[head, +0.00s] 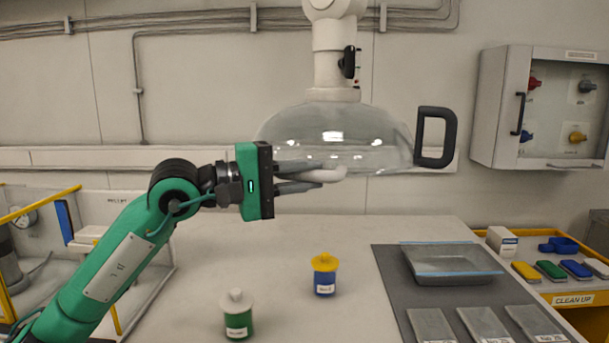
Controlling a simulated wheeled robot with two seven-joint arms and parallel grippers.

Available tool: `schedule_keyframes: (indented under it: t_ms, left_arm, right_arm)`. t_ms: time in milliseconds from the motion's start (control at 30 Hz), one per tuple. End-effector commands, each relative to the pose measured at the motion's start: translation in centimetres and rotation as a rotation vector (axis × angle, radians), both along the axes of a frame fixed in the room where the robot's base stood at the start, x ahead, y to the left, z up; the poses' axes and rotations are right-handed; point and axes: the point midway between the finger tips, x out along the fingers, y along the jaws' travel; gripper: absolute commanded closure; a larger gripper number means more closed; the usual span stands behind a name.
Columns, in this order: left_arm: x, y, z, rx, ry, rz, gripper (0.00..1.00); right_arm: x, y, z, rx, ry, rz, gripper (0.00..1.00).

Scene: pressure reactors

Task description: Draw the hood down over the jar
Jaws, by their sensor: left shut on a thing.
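The hood (385,135) is a clear dome hanging from a white jointed arm (333,55) above the bench. It has a black D-shaped handle (435,137) on its right and a pale handle (322,174) at its front lower rim. My left gripper (312,178) is shut on the pale handle. A blue jar with a yellow lid (325,275) stands upright on the bench, below the hood and apart from it. A green jar with a whitish lid (238,315) stands nearer the front left. Both labels are too small to read surely. My right gripper is not in view.
A grey mat (390,262) on the right holds a clear tray (452,275) and several flat pale plates (483,323). A yellow clean-up cart (590,318) stands at far right. A wall cabinet (490,105) hangs at upper right. The bench (290,245) behind the jars is clear.

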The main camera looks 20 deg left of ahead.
Motion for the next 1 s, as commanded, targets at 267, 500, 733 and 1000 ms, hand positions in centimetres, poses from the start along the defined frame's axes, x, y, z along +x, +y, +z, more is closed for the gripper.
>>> schedule_keyframes:
  t_ms: [267, 500, 733, 1000]
  left_arm:
    - [-0.01, -0.03, -0.19, 0.001, 0.001, -0.001, 1.0]
    - [-0.01, -0.03, -0.18, 0.001, 0.001, -0.001, 0.72]
    - [-0.01, -0.02, -0.14, 0.001, 0.001, 0.0, 0.61]
    - [-0.54, 0.84, -0.22, 0.0, -0.001, 0.002, 0.61]
  right_arm:
    - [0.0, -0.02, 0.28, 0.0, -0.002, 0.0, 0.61]
    - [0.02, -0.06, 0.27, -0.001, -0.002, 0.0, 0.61]
    - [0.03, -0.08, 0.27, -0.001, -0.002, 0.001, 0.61]
    - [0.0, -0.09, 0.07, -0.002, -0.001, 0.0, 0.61]
